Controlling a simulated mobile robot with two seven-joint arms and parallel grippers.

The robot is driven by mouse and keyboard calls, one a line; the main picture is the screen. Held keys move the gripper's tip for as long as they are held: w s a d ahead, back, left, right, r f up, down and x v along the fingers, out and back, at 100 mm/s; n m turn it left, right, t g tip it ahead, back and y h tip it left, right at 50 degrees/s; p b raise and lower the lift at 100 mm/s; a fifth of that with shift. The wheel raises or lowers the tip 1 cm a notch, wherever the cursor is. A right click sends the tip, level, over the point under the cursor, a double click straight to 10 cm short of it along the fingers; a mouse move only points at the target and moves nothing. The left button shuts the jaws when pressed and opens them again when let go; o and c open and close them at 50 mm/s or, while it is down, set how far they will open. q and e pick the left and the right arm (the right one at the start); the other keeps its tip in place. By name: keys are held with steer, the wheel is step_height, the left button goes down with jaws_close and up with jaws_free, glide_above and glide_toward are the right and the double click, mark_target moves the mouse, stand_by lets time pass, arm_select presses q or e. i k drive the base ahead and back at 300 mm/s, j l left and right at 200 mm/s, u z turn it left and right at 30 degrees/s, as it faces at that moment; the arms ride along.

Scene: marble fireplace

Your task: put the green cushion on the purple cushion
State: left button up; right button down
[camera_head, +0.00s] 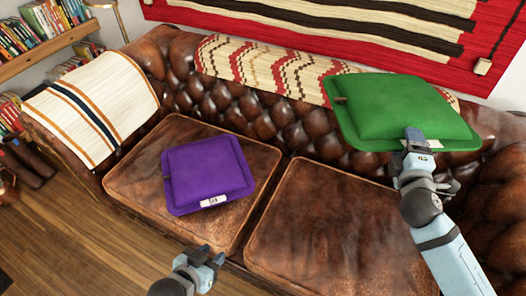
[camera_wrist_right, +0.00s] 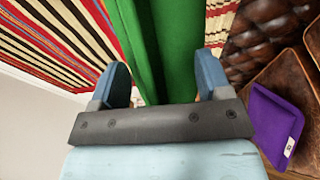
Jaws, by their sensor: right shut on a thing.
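The green cushion (camera_head: 400,108) is held in the air by my right gripper (camera_head: 414,140), over the right part of the sofa and in front of its backrest. In the right wrist view the green cushion (camera_wrist_right: 165,50) runs between the two fingers of the right gripper (camera_wrist_right: 168,82). The purple cushion (camera_head: 205,172) lies flat on the left seat of the sofa, with a white label at its front edge. It also shows at the right of the right wrist view (camera_wrist_right: 272,125). My left gripper (camera_head: 205,262) is apart from both cushions, in front of the sofa, with its fingers spread and empty.
The brown leather sofa has a bare right seat (camera_head: 325,225). A striped blanket (camera_head: 95,105) covers its left arm and a patterned throw (camera_head: 265,68) lies over the backrest. A bookshelf (camera_head: 50,52) stands at the left. Wooden floor (camera_head: 75,235) is clear in front.

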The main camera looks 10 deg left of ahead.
mark_target(202, 159)
steer(key=j, duration=1.15)
steer(key=i+j, duration=0.1)
steer(key=j, duration=1.1)
